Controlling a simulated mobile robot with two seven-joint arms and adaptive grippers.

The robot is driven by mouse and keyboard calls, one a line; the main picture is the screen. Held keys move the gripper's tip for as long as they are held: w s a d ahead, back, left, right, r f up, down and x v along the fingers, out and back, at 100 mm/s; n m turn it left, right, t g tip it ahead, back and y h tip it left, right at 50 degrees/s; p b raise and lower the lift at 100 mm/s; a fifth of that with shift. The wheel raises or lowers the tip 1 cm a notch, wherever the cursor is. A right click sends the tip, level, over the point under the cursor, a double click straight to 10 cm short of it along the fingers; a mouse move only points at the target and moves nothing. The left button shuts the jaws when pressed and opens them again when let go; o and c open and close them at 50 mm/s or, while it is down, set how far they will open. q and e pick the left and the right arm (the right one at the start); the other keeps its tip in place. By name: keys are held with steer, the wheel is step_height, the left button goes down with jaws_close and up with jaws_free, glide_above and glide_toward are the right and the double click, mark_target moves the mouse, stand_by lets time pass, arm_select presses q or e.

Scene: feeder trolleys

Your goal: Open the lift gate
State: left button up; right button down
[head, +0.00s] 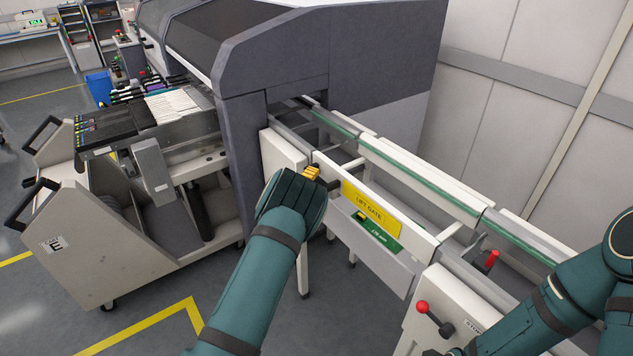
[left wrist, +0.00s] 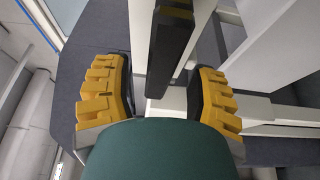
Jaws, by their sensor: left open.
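The lift gate (head: 385,235) is a white conveyor section with a yellow "LIFT GATE" label and a green sticker, in the middle of the head view. It lies level, in line with the rails. A dark handle (head: 334,184) sticks out at its left end. My left gripper (head: 312,172) is at this handle; its hand hides part of that end. In the left wrist view the yellow-padded fingers are spread apart, and a black bar (left wrist: 171,45), which looks like the handle, lies between them with gaps either side.
A grey machine (head: 290,60) stands behind the gate's left end. A feeder trolley (head: 100,245) stands at the left. A lever with a red ball (head: 422,307) and a red handle (head: 493,258) are on the conveyor at the right. Floor below the gate looks clear.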

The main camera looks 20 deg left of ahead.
arm_select(q)
steer(key=shift+x, duration=0.95)
jaws_close()
steer(key=shift+r, duration=0.2)
